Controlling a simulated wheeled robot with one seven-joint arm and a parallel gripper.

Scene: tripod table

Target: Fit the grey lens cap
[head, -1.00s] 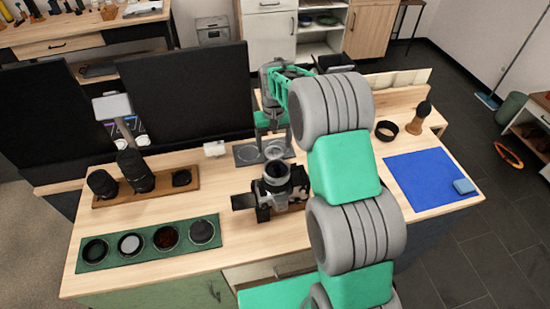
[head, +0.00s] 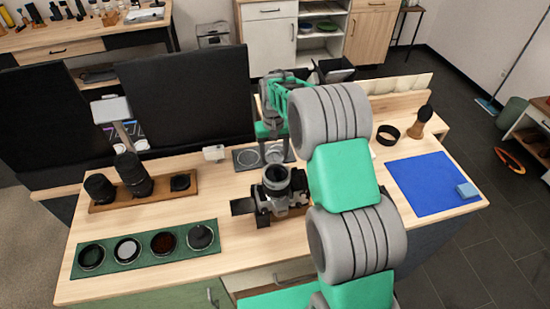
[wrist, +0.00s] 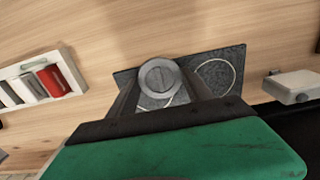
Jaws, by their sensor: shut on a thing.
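The grey lens cap (wrist: 157,73) is a round disc with a raised bar across its face. My gripper (wrist: 160,80) is shut on it, a finger on each side. Behind the cap in the wrist view is a dark mat (wrist: 232,57) with pale circle outlines; I cannot tell how high the cap is above it. In the head view my gripper (head: 275,150) is over this mat (head: 246,158), behind the camera (head: 265,205). The camera stands on the bench with its lens (head: 277,180) pointing upward. My arm hides part of the bench to its right.
A green tray (head: 146,266) with several round filters lies front left. A wooden tray (head: 160,194) holds two black lenses and a black cap. A blue cloth (head: 425,185), black ring (head: 388,134) and brush (head: 420,122) are at right. A small white box (head: 213,153) stands beside the mat.

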